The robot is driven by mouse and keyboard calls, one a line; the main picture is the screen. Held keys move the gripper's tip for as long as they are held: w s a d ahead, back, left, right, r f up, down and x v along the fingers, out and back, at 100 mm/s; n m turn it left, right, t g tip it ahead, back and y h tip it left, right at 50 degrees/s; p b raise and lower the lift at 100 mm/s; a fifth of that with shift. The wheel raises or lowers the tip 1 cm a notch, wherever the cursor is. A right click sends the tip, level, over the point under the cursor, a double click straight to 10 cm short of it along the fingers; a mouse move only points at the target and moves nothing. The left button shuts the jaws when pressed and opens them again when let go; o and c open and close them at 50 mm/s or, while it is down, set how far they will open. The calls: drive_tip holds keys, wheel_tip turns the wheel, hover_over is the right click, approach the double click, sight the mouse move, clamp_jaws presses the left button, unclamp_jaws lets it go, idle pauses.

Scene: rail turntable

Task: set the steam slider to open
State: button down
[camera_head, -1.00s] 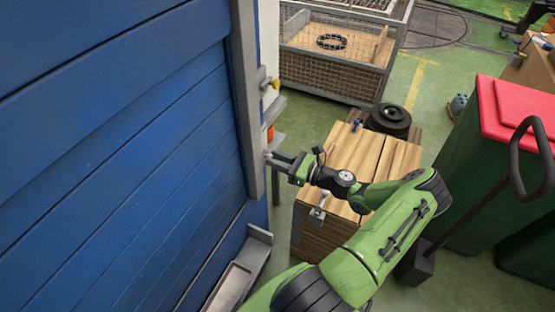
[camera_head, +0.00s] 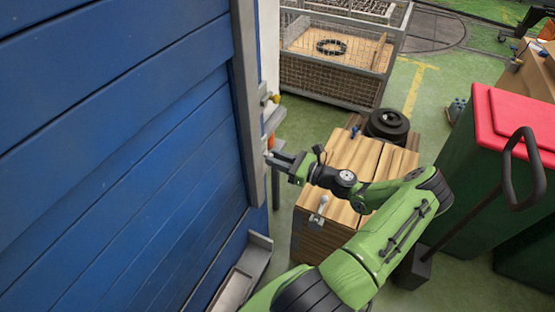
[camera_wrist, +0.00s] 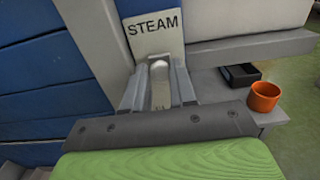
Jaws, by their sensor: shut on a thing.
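The steam slider (camera_wrist: 160,82) is a pale upright handle just below a white plate lettered STEAM (camera_wrist: 153,35) in the wrist view. My gripper (camera_wrist: 158,80) is shut on it, with one finger on each side. In the head view, my gripper (camera_head: 272,157) reaches left to the edge of the blue wall, and the slider there is too small and covered to make out. The slider's lower part and any open or shut marking are not readable.
A blue panelled wall (camera_head: 120,150) fills the left. A grey ledge with a black tray (camera_wrist: 240,74) and an orange cup (camera_wrist: 264,97) is right of the plate. A wooden crate (camera_head: 370,160) stands below my arm. A green bin with a red lid (camera_head: 515,120) stands at right.

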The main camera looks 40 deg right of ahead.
drive_tip(key=c, duration=0.9)
unclamp_jaws()
drive_tip(key=v, duration=1.5)
drive_tip(key=shift+s+d+b, duration=0.1)
drive_tip(key=shift+s+b, duration=0.25)
drive_tip(key=shift+s, duration=0.05)
